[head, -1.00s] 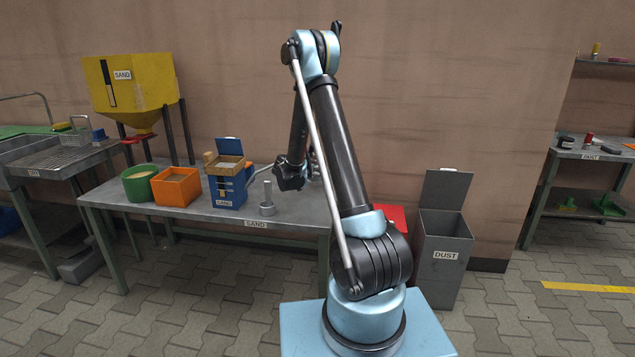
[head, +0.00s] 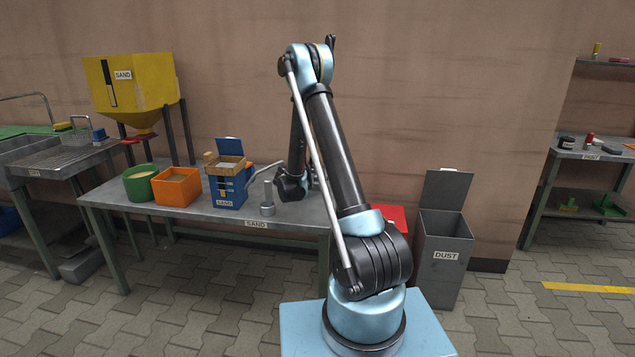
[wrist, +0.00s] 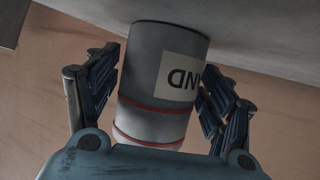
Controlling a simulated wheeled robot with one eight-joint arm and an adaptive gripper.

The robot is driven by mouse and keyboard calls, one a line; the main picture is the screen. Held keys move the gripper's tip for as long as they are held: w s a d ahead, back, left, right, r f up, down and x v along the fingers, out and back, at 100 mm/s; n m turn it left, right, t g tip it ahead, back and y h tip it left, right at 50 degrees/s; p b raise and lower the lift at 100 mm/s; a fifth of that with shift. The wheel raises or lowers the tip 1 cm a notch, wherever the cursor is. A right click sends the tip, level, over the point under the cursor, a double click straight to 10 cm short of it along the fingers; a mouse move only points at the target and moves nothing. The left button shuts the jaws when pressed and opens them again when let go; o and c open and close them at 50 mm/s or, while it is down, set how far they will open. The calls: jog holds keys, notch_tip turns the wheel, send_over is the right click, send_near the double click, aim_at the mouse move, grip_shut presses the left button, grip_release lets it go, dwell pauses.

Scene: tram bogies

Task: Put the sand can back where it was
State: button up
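The sand can (wrist: 145,85) is a grey cylinder with red rings and a pale label reading "ND" upside down in the wrist view. My gripper (wrist: 160,70) has one dark finger along each side of it, and the pads appear to press on it. The can's far end meets or nearly meets a grey surface at the top of that view; I cannot tell if it touches. In the head view my wrist is over the right part of the table labelled SAND (head: 190,215); the can and the fingers are hidden there.
A DUST bin (head: 446,240) stands right of the table.

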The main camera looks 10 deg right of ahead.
dwell(0.3)
jog(key=v, duration=0.7)
jog(key=shift+d+r, duration=0.1)
jog(key=shift+s+r, duration=0.25)
jog(key=shift+s, duration=0.05)
jog(key=s+d+r+n+g+y, duration=0.1)
jog(key=s+d+r+g, duration=0.2)
jog(key=s, duration=0.4)
jog(key=s+d+r+n+y, duration=0.1)
jog(key=s+d+r, duration=0.25)
jog(key=s, duration=0.35)
jog(key=s+d+r+n+g+y, duration=0.1)
jog(key=s+d+r+g, duration=0.1)
jog(key=s+r, duration=0.35)
jog(key=s+a+f+n+g+y, duration=0.1)
jog(key=s+f+n+y, duration=0.1)
jog(key=s, duration=1.3)
jog(key=s+a+f+n+g+y, duration=0.2)
jog(key=s+f+n+y, duration=0.1)
jog(key=s, duration=1.3)
jog(key=shift+s+a+f+y, duration=0.15)
jog(key=shift+s+f+y, duration=0.1)
jog(key=shift+f+y, duration=0.25)
